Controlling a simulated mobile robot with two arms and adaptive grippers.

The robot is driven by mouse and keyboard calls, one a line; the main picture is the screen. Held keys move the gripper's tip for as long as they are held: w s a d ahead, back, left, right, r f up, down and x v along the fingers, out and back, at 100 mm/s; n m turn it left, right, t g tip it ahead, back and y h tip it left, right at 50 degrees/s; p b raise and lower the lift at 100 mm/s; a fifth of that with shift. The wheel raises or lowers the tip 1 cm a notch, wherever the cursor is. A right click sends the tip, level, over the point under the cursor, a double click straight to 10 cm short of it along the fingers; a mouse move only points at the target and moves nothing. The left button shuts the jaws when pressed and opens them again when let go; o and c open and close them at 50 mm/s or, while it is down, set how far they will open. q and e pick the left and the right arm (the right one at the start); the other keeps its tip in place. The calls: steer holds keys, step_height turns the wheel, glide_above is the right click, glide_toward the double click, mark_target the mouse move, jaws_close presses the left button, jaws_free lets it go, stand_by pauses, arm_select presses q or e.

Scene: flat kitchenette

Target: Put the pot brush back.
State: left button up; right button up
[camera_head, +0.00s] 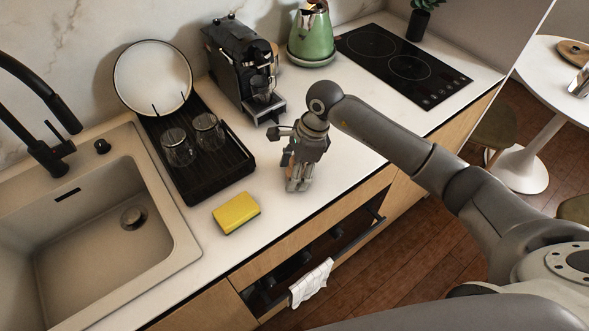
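My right gripper (298,184) points down over the white counter, to the right of the dish rack and the yellow sponge. Its fingertips are at or just above the counter top. The fingers look close together, but I cannot tell whether they are open, shut or holding something. I cannot make out a pot brush anywhere; the gripper and arm may hide it. My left gripper is not in view.
A black dish rack (222,178) holds two glasses and a round plate. The yellow sponge (236,213) lies in front. The sink (85,235) is left; a coffee machine (240,65), green kettle (311,38) and hob (402,62) stand behind. A white towel (311,283) hangs below the counter edge.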

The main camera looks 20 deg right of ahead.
steer(key=o, duration=0.4)
steer(key=shift+r, duration=0.1)
steer(key=shift+r+p, duration=0.2)
steer(key=shift+p, duration=0.15)
steer(key=b+v, duration=0.3)
steer(key=v, duration=0.8)
steer(key=shift+r, duration=0.35)
steer(key=shift+d, duration=0.1)
